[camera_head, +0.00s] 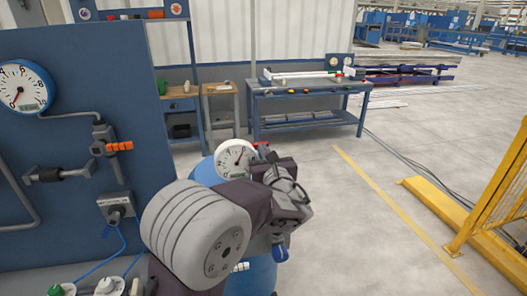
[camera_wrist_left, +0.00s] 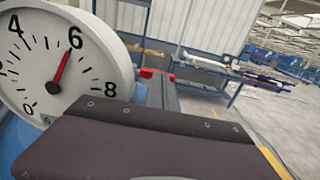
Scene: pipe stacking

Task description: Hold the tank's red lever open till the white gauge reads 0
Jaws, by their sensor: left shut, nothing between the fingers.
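The blue tank (camera_head: 262,275) stands low in the middle of the head view, mostly hidden behind my left arm. Its white gauge (camera_head: 235,158) faces me and fills the upper left of the left wrist view (camera_wrist_left: 52,85). There its red needle points at about 6. The red lever (camera_head: 262,145) shows only as small red bits beside the gauge, and also in the left wrist view (camera_wrist_left: 150,73). My left gripper (camera_wrist_left: 161,92) is shut and empty close to the lever. I cannot tell whether it touches it. My right gripper is not in view.
A blue panel at the left carries another round gauge (camera_head: 24,87), an orange-handled valve (camera_head: 119,147) and pipes. A blue workbench (camera_head: 305,91) stands behind the tank. A yellow barrier (camera_head: 490,200) is at the right. The floor between is clear.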

